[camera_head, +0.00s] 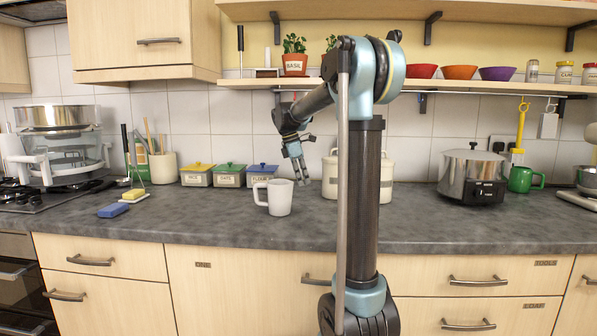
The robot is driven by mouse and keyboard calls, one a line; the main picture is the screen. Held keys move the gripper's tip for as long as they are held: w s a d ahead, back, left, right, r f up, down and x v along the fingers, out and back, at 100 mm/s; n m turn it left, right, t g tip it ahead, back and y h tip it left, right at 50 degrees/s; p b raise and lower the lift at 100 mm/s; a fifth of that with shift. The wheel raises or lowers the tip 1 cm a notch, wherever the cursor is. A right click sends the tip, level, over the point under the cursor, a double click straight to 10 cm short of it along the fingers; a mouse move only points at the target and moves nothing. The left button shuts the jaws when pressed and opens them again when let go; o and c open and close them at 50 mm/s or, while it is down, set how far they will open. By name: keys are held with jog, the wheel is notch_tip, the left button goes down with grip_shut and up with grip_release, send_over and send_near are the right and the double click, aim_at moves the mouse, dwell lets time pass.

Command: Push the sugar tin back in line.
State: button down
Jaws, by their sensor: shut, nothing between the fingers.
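Three small square tins stand in a row at the back of the counter: a yellow-lidded tin (196,176), a green-lidded tin (230,176) and a blue-lidded tin (261,174). Their labels are too small to read with certainty, so I cannot tell which is the sugar tin. My gripper (301,180) is shut and empty. My arm hides the middle of that container.
The white mug stands in front of the blue-lidded tin. A utensil pot (163,168), a sponge (133,194) and a blue block (112,210) are at left. A steel cooker (470,178) and a green mug (524,179) are at right. The front counter is clear.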

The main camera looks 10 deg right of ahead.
jog(key=d+f, duration=0.1)
jog(key=d, duration=0.2)
jog(key=shift+f, duration=0.4)
jog(key=shift+d, duration=0.8)
jog(key=shift+d, duration=1.4)
jog(key=a+r, duration=0.2)
jog(key=r, duration=0.1)
jog(key=a, duration=1.1)
jog(key=shift+f, duration=0.1)
jog(key=shift+d, duration=0.1)
